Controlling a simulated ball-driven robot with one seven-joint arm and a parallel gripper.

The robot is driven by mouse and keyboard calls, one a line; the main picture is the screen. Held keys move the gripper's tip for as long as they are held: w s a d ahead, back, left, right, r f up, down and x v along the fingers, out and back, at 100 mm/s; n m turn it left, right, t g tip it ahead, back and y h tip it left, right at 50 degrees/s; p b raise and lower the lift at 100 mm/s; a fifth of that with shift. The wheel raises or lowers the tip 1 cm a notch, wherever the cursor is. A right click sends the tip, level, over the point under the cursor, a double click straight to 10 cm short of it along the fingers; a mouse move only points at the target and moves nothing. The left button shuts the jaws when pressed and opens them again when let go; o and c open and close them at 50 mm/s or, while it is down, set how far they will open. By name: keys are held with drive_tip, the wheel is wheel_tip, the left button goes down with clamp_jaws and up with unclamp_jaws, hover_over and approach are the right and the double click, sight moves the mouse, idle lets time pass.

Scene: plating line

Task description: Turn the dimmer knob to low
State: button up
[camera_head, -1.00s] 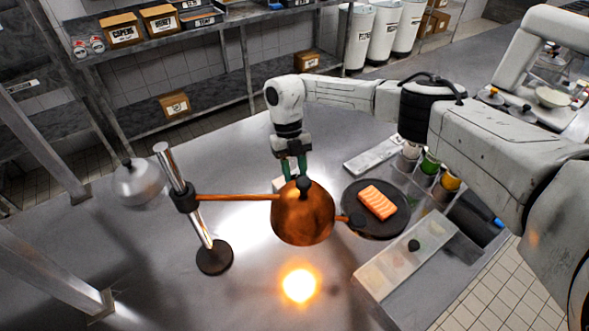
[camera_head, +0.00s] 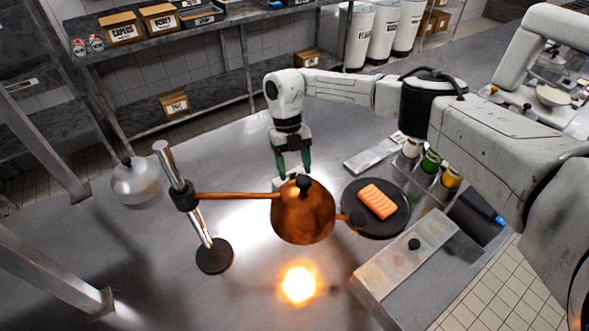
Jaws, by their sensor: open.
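My gripper (camera_head: 293,168), with green fingers, points down just behind the copper lamp shade (camera_head: 303,215). Its jaws are open, and their lower tips come close to a small pale box (camera_head: 279,183) on the table. The shade hides most of that box, and I cannot make out the dimmer knob on it. The lamp hangs from a copper rod (camera_head: 238,196) on a chrome post (camera_head: 200,228) with a round black base. A bright orange glow (camera_head: 299,285) shows below the shade. A black handle (camera_head: 357,219) sticks out at the shade's right.
A dark round plate (camera_head: 397,223) with a salmon piece (camera_head: 377,201) lies right of the shade. A lidded tray (camera_head: 385,279), a pale narrow tray (camera_head: 375,154) and several small pots (camera_head: 431,161) stand right. A silver dome (camera_head: 135,183) sits left.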

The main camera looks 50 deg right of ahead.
drive_tip(key=b+v, duration=0.2)
drive_tip(key=v, duration=0.8)
drive_tip(key=shift+b, duration=0.3)
drive_tip(key=shift+s, duration=0.1)
